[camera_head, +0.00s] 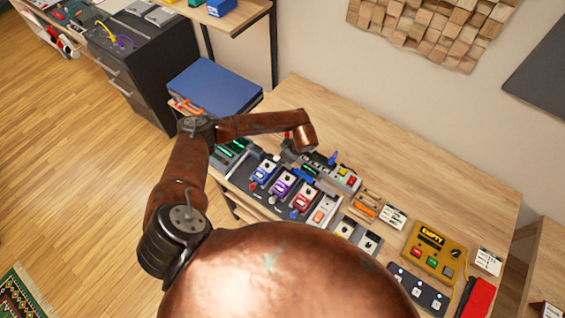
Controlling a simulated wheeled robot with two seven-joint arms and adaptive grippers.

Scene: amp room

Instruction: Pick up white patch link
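I cannot clearly make out a white patch link; small parts among the pedals are too small to tell apart, and my arm hides some of the bench. One copper-coloured arm of mine comes in from the left and bends over the pedals. Its dark gripper (290,152) points down at the back of the pedal row. Its fingers are too small and partly hidden, so I cannot tell if it is open, shut or holding something. My other gripper is not in view.
Blue, purple and red pedals (284,184) stand in a row on the wooden bench (425,165). An orange piece (365,210) lies to their right, and a yellow box (433,249) reads EMPTY. A blue case (213,88) is at the left. The back of the bench is clear.

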